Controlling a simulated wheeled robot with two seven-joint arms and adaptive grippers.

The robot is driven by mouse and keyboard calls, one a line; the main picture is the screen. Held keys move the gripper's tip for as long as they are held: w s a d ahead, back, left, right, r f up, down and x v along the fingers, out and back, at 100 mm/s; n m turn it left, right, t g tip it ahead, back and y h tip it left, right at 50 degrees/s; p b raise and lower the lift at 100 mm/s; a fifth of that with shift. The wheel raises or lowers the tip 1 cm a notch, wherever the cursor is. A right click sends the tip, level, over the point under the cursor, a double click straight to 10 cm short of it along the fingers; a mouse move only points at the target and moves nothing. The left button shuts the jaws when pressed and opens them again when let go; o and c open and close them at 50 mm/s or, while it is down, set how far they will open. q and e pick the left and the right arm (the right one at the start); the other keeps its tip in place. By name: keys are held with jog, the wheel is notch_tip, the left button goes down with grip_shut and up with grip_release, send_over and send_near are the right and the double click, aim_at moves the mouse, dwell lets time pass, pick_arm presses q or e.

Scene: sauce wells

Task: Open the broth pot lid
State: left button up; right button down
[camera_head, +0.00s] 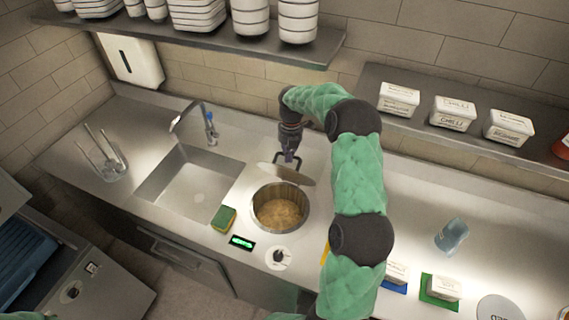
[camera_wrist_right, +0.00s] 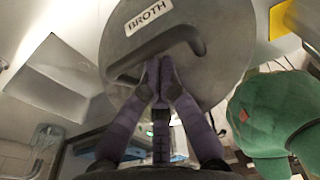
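The broth pot (camera_head: 257,205) is a round steel well sunk in the counter, with brown broth (camera_head: 280,213) showing inside. Its grey lid (camera_head: 300,178) is tilted up off the opening at the back of the pot. In the right wrist view the lid (camera_wrist_right: 215,50) fills the upper middle, with a "BROTH" label and a dark bar handle (camera_wrist_right: 190,35). My right gripper (camera_head: 289,156) is behind the pot at the lid's handle. In the wrist view its fingers (camera_wrist_right: 157,72) are closed together at the handle. My left gripper is out of view.
A sink with a tap (camera_head: 185,120) lies left of the pot. A sponge (camera_head: 223,218), a green display (camera_head: 242,242) and a knob (camera_head: 279,257) sit near the pot's front. A clear blue cup (camera_head: 452,235) lies to the right. Labelled tubs (camera_head: 454,113) stand on the right shelf.

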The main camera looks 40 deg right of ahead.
jog(key=w+d+p, duration=0.1)
jog(key=w+d, duration=0.2)
jog(key=d, duration=0.2)
jog(key=w+d+f+p, duration=0.1)
jog(key=w+d+p, duration=0.1)
jog(key=d, duration=0.4)
jog(key=shift+w+d, duration=0.2)
jog(key=shift+w, duration=0.2)
